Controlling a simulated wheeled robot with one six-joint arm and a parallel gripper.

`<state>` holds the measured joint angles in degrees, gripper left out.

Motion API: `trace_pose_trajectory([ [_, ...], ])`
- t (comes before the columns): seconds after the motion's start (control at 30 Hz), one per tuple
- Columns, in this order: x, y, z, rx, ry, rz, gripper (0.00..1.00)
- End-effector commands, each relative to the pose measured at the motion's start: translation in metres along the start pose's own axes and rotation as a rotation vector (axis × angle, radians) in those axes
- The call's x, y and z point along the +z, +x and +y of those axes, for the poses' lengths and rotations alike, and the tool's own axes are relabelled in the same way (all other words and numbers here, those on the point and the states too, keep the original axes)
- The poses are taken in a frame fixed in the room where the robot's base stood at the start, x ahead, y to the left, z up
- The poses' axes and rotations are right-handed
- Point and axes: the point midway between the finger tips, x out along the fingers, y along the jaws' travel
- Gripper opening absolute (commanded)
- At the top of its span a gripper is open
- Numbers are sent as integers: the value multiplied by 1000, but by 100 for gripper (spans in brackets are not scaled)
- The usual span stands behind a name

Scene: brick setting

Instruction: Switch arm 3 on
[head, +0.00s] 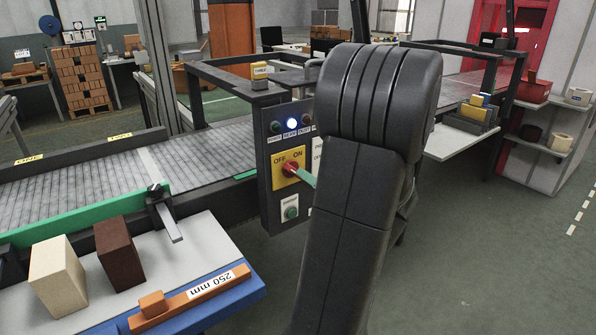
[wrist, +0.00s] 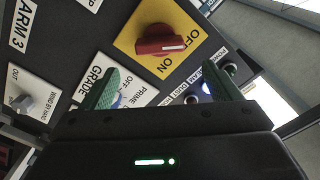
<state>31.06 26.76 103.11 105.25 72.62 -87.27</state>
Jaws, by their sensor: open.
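A red rotary knob (wrist: 160,44) sits on a yellow plate (wrist: 124,42) marked OFF and ON. In the wrist view its white mark points right. In the head view the knob (head: 290,168) is on the front of a dark control panel (head: 267,215). A white label reading ARM 3 (wrist: 20,24) is at the upper left of the wrist view. My gripper (wrist: 168,88) is open and empty, its green fingers wide apart and in front of the panel below the knob in that view. In the head view my arm hides most of the gripper; one green finger shows beside the knob.
A lit blue lamp (head: 292,124) is above the knob, and a green button (head: 291,212) is below it. A grey switch (wrist: 20,102) is at the wrist view's left. A roller conveyor (head: 75,185) and a tray with blocks (head: 190,255) are left of the panel.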

Motion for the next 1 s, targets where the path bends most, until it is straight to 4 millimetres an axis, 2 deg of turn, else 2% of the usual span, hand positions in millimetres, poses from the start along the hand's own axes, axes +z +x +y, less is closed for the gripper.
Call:
trace_pose_trajectory([
  [0.03,0,12,-1,-3,1,-4,84],
  [0.2,0,44,-1,-3,2,-3,84],
  [0.4,0,70,0,0,1,-2,84],
  [0.57,0,78,0,0,0,-1,84],
  [0.8,0,78,0,1,0,0,84],
  [0.87,0,78,0,1,0,-1,76],
  [1.0,0,78,0,1,1,-1,48],
])
